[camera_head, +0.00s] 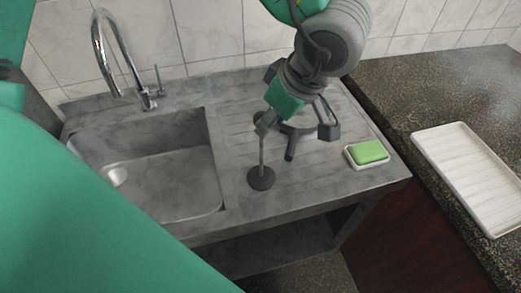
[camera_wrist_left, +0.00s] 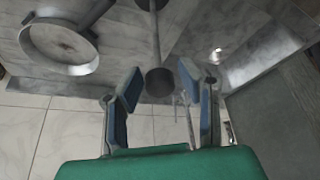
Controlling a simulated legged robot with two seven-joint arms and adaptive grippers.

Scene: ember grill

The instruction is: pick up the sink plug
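The sink plug (camera_head: 261,179) stands on the ribbed drainboard right of the basin, a dark round disc with a thin upright rod. My left gripper (camera_head: 288,138) hangs over the drainboard, its fingers spread, near the top of the rod. In the left wrist view the plug's dark knob (camera_wrist_left: 159,82) shows between the spread fingers, with the rod running up behind it. I see no finger closed on it. The rod's top is partly hidden by the gripper in the head view. My right gripper is out of view.
A pale round rimmed item (camera_wrist_left: 62,47) lies beside the plug, mostly behind my gripper in the head view. Green soap (camera_head: 367,151) sits in a white dish at the right. The sink basin (camera_head: 160,180) and tap (camera_head: 120,55) are left. A white tray (camera_head: 472,165) lies on the dark counter.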

